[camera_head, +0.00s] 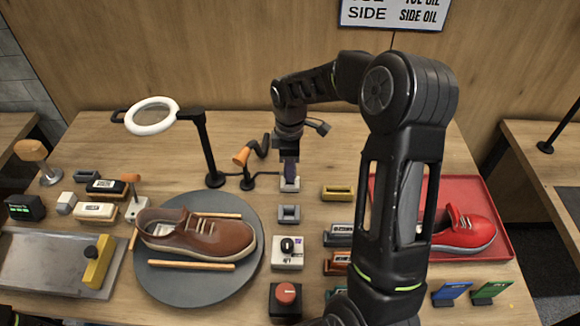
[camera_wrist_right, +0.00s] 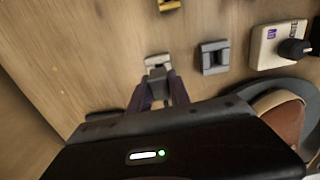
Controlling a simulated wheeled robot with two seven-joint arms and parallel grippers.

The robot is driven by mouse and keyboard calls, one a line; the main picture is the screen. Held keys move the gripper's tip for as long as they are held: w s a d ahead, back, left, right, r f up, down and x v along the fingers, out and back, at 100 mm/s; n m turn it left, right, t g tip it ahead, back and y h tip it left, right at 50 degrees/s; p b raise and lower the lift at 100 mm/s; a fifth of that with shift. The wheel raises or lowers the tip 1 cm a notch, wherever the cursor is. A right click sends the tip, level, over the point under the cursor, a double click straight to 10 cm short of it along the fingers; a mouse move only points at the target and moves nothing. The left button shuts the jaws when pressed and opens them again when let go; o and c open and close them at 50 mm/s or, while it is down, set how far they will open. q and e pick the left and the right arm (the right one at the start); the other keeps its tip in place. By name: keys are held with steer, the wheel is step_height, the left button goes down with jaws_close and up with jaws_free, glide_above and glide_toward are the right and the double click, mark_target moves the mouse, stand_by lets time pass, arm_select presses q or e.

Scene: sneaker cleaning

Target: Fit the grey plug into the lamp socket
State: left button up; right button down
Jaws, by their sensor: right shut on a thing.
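My right gripper (camera_head: 290,172) points down at the middle of the table, behind an empty-looking grey slotted holder (camera_head: 288,214). In the wrist view its fingers (camera_wrist_right: 160,92) are closed on the grey plug (camera_wrist_right: 158,77). The plug's lower end meets a small light grey block (camera_wrist_right: 157,61), which looks like the lamp socket; it also shows under the fingers in the head view (camera_head: 290,185). I cannot tell if the plug is seated in it. The ring lamp (camera_head: 152,116) stands to the left on a black post. My left gripper is out of view.
A white dial box (camera_head: 288,253) and a red button box (camera_head: 286,301) stand in front. A brown shoe (camera_head: 195,235) lies on the round grey turntable (camera_head: 185,288) at left. A yellow holder (camera_head: 337,193) and the red tray (camera_head: 495,220) are at right.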

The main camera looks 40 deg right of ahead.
steer(key=shift+f+b, duration=0.9)
steer(key=shift+f, duration=0.35)
stand_by(0.4)
steer(key=shift+f+b, duration=0.3)
steer(key=shift+f, duration=0.15)
steer(key=shift+r, duration=0.2)
steer(key=shift+r+p, duration=0.5)
steer(key=shift+r, duration=0.1)
steer(key=shift+r, duration=0.15)
steer(key=shift+r, duration=0.1)
stand_by(0.6)
steer(key=shift+f, duration=0.45)
stand_by(0.7)
